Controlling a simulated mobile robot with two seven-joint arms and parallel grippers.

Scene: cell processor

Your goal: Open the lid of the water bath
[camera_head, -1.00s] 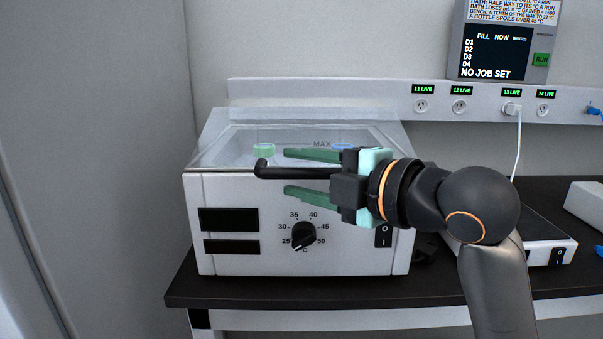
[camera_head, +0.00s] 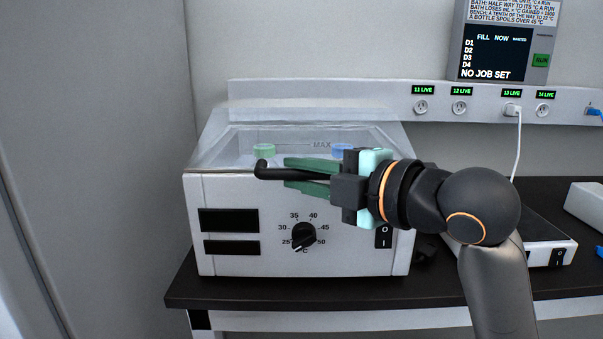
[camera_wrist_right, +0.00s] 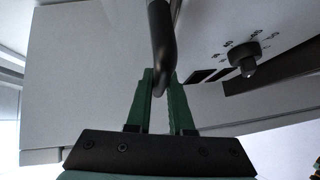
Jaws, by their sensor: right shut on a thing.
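The water bath (camera_head: 280,255) is a white box on the black bench, with a dial and dark panels on its front. Its clear lid (camera_head: 220,140) lies closed over the basin. A black bar handle (camera_head: 270,172) runs along the lid's front edge. My right gripper (camera_head: 300,174) is shut on this handle, its green fingers above and below the bar. In the right wrist view the handle (camera_wrist_right: 162,40) passes between the fingers (camera_wrist_right: 160,90). The gripper hides the handle's right part. My left gripper is not in view.
A green-capped bottle (camera_head: 263,149) and a blue-capped bottle (camera_head: 342,149) show through the lid. A wall panel with sockets (camera_head: 421,105) and a screen (camera_head: 497,50) is behind. A flat white device (camera_head: 560,251) stands to the right on the bench (camera_head: 240,291).

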